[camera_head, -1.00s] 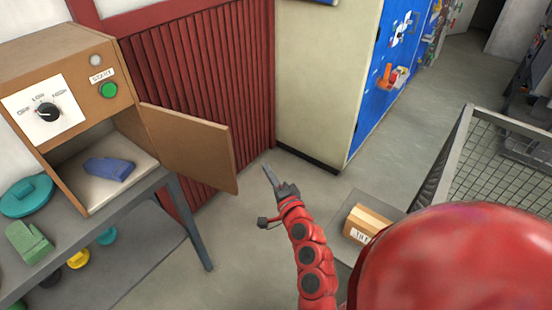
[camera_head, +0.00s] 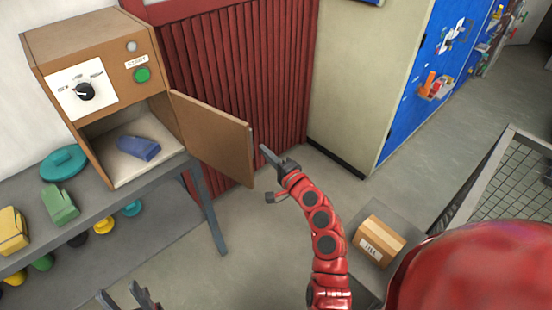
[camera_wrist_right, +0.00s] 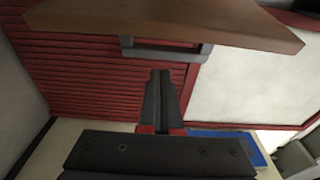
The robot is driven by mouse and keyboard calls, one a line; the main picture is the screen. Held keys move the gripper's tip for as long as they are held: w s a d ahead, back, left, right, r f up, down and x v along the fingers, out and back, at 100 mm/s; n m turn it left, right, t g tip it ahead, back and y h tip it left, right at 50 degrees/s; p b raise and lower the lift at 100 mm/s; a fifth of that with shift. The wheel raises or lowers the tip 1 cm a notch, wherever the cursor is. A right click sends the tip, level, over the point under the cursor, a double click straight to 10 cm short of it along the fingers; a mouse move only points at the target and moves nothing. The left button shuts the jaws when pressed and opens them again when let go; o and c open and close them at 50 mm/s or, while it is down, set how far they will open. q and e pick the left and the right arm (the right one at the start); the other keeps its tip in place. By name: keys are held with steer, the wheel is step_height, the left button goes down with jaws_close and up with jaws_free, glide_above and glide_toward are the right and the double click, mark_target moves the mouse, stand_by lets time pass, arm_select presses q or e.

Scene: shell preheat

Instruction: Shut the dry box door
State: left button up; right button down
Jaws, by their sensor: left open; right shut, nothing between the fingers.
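The dry box (camera_head: 110,52) is a brown cabinet on the table at the left. Its door (camera_head: 212,135) stands wide open, hinged on the box's right side. In the right wrist view the door (camera_wrist_right: 165,20) crosses the top, with a grey bar handle (camera_wrist_right: 166,50) on its face. My right gripper (camera_head: 265,150) is shut and empty, just beyond the door's free edge; its fingers (camera_wrist_right: 160,76) point toward the handle, and I cannot tell whether they touch it. My left gripper (camera_head: 128,298) is open and empty at the bottom edge, low in front of the table. A blue item (camera_head: 138,148) lies inside the box.
The grey table (camera_head: 120,205) holds a teal lid-like object (camera_head: 63,162), a green piece (camera_head: 60,204) and a yellow piece (camera_head: 12,230). A red slatted wall (camera_head: 235,80) stands behind the door. A carton (camera_head: 378,240) and a wire cage (camera_head: 510,185) are at the right.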

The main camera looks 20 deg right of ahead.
steer(key=s+a, duration=0.1)
steer(key=s+a+p, duration=0.1)
steer(key=a, duration=0.1)
steer(key=shift+s+a+f, duration=0.1)
steer(key=shift+s, duration=0.05)
steer(key=shift+a, duration=0.1)
